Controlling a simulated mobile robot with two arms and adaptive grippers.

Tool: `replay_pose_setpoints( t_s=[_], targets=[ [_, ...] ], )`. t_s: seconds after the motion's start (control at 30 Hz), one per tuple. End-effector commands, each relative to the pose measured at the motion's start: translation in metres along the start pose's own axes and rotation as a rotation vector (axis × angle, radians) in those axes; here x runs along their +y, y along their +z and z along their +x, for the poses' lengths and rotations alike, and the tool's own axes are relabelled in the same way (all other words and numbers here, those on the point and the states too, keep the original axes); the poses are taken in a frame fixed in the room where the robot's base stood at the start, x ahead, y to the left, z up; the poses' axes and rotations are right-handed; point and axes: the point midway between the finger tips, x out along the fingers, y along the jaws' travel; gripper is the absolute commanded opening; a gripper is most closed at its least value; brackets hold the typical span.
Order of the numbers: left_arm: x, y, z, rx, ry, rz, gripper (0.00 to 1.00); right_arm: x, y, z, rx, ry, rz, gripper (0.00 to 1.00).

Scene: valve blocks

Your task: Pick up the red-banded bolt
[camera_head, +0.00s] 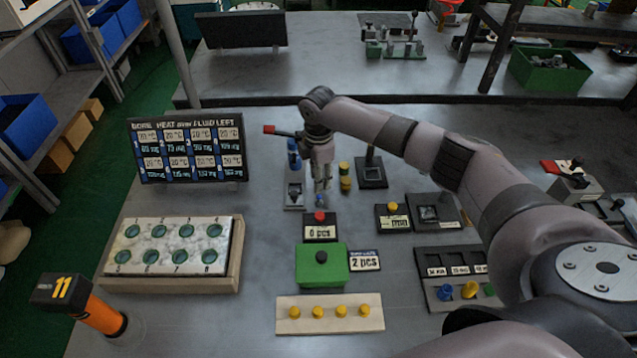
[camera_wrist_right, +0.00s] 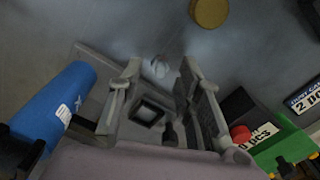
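I cannot make out a clearly red-banded bolt. In the right wrist view a small pale, shiny piece (camera_wrist_right: 160,66) shows between and beyond my fingertips, too small and blurred to identify. My right gripper (camera_wrist_right: 158,80) has its two fingers apart with nothing gripped between them. In the head view my right gripper (camera_head: 322,184) points down above the table, just right of a blue upright device (camera_head: 293,158) and left of a yellow-topped stack (camera_head: 345,176). The blue device is also at the left in the wrist view (camera_wrist_right: 58,105). My left gripper is not in view.
A red-button counter box (camera_head: 320,231) and a green box (camera_head: 321,268) stand in front of the gripper. A wooden strip (camera_head: 290,323) holds several yellow pegs. A board with round green-rimmed holes (camera_head: 205,262) lies left. A dark square fixture (camera_head: 371,174) is right.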

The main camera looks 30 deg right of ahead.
Motion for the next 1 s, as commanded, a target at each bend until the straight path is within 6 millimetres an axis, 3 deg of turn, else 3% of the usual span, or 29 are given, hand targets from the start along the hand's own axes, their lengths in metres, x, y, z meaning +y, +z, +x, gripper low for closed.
replay_pose_setpoints(
  t_s=[0.27, 0.77, 1.0],
  targets=[
    [-0.0002, 0.0000, -0.0004, 0.000, 0.000, 0.000, 0.40, 0.0000, 0.0003, 0.0046, -0.001, 0.000, 0.000, 0.33],
    [-0.0004, 0.0001, -0.0004, 0.000, 0.000, 0.000, 0.40, 0.0000, 0.0004, 0.0042, -0.001, 0.000, 0.001, 0.00],
    [-0.0004, 0.0001, -0.0004, 0.000, -0.001, 0.000, 0.40, 0.0000, 0.0005, 0.0041, -0.001, 0.001, 0.001, 0.00]
  ],
)
